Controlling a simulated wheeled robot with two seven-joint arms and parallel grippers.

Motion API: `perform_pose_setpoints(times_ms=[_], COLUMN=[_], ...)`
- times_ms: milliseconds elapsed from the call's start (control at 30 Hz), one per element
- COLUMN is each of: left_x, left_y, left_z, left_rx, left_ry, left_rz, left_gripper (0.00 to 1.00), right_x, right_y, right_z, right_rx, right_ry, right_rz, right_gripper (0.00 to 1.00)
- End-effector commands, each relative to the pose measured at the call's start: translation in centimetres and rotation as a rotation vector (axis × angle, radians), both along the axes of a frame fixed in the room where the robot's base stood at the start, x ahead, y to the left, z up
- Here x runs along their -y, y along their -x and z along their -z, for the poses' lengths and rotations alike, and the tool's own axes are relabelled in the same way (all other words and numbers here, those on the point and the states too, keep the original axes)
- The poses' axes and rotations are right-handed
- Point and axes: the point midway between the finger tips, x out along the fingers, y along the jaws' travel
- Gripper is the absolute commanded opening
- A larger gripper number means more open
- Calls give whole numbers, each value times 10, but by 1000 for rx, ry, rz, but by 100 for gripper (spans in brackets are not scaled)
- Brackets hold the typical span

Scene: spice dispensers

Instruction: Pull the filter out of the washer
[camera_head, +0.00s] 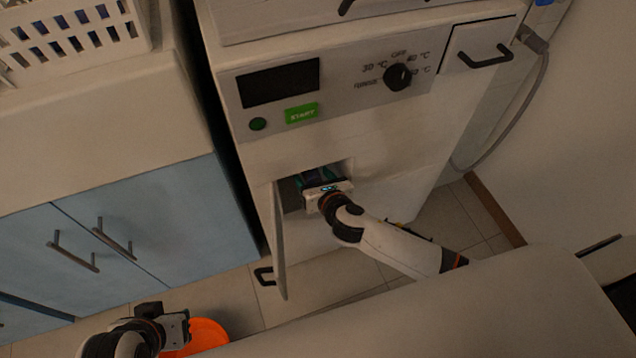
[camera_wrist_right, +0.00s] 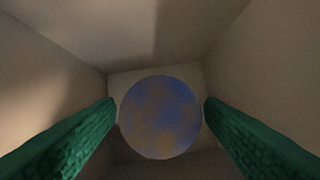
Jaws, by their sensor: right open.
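The washer (camera_head: 400,140) stands in front of me with its lower door (camera_head: 280,240) swung open. My right gripper (camera_head: 318,178) reaches into the opening behind that door. In the right wrist view, the round blue-and-brown filter (camera_wrist_right: 160,117) sits at the back of the recess. The two green fingers of my right gripper (camera_wrist_right: 160,120) are open, one on each side of the filter; I cannot tell whether they touch it. In the head view the filter is hidden by the gripper. My left gripper (camera_head: 178,327) is at the bottom left, away from the washer; its jaw gap is unclear.
The recess walls (camera_wrist_right: 225,45) surround my right gripper closely. The open door stands just left of my right arm. Blue cabinets (camera_head: 130,235) with bar handles are at the left, under a white basket (camera_head: 70,35). An orange round object (camera_head: 205,335) is beside my left gripper.

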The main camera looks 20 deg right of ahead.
Motion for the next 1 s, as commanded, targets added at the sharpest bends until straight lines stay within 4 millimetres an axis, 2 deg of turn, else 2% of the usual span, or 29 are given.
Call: perform_pose_setpoints(times_ms=[233,533,567,733,1000], left_x=[0,0,0,0,0], left_y=[-1,-1,-1,-1,2], left_z=[0,0,0,0,-1], left_rx=[4,4,3,3,-9], left_ry=[1,1,1,1,-1], left_rz=[0,0,0,0,-1], left_gripper=[36,36,36,36,36], right_x=[0,0,0,0,0], right_y=[-1,0,0,0,4], right_z=[0,0,0,0,0], right_rx=[0,0,0,0,-1], right_ry=[-1,-1,-1,-1,-1], right_rz=[0,0,0,0,0], right_gripper=[63,14,34,6,6])
